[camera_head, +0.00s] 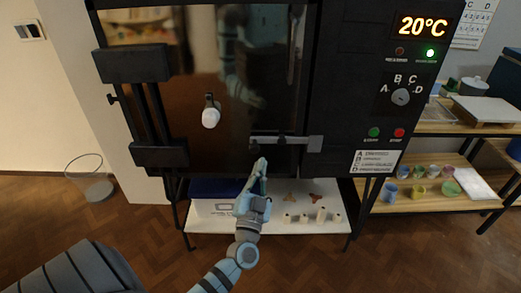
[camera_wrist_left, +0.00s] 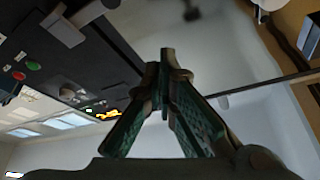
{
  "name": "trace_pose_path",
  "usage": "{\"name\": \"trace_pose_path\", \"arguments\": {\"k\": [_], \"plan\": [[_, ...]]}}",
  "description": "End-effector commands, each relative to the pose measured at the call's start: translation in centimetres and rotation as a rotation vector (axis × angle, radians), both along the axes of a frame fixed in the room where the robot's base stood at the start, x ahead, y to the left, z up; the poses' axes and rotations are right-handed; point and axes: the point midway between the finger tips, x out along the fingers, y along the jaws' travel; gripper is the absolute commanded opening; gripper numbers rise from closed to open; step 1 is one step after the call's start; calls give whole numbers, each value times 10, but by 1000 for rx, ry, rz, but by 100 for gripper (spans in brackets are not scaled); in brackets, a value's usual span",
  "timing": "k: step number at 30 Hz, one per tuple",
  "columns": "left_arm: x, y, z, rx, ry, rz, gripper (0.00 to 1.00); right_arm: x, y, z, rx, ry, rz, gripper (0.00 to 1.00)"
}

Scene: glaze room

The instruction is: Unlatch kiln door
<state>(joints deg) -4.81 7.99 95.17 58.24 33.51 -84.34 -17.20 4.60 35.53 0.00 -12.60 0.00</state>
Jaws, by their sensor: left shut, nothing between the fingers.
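The kiln door (camera_head: 190,80) is dark and glossy, with a white plug (camera_head: 211,117) near its middle. It looks closed. My left gripper (camera_head: 262,163) is shut and empty, tips up, just below the latch bar's left end. I cannot tell whether it touches the latch. Its closed fingertips show in the left wrist view (camera_wrist_left: 167,54). My right gripper is out of view.
The control panel (camera_head: 370,90) has a lit 20°C display, a dial and buttons. Below the kiln, a white shelf (camera_head: 275,225) holds several small props. A wooden rack (camera_head: 430,195) with glaze pots stands at right. A wire bin (camera_head: 90,180) stands on the floor at left.

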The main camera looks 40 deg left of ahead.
Motion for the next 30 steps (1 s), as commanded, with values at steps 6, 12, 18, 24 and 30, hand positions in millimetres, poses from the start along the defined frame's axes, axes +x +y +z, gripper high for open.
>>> {"name": "trace_pose_path", "arguments": {"k": [6, 12, 18, 24, 30], "plan": [[0, 0, 0, 1, 3, 0, 0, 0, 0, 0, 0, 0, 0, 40], [9, 4, 3, 3, 3, -1, 0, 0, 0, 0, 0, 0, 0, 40], [40, 20, 16, 2, 1, -1, 0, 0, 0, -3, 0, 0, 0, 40], [77, 37, 30, 2, 1, -3, 0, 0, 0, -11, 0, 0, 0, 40], [79, 51, 5, 3, 7, -3, 0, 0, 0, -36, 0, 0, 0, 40]]}}
